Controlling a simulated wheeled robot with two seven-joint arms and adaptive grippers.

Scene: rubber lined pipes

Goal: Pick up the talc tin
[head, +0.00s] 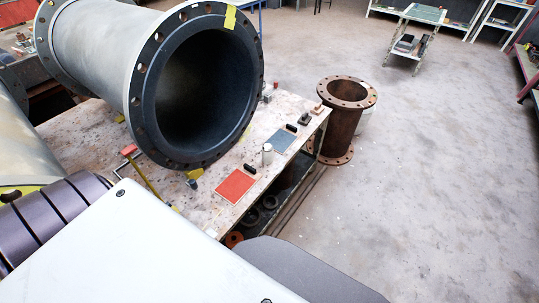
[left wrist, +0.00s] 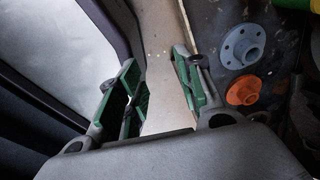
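A small pale cylinder with a light top, which looks like the talc tin (head: 267,154), stands upright on the workbench (head: 95,124) near its right edge, between a red mat and a blue-grey mat. Its label is too small to read. My left gripper (left wrist: 157,60) shows in the left wrist view with its green-padded fingers apart and nothing between them. The tin is not visible in that view. Neither gripper can be made out in the head view, and my right gripper is not seen.
A large grey flanged pipe (head: 98,48) lies over the bench. The red mat (head: 235,186) and blue-grey mat (head: 281,140) lie flat, with small black objects nearby. A rusty flanged pipe (head: 343,130) stands beyond the bench. Grey (left wrist: 243,45) and orange (left wrist: 243,91) flanged parts lie beside my left gripper.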

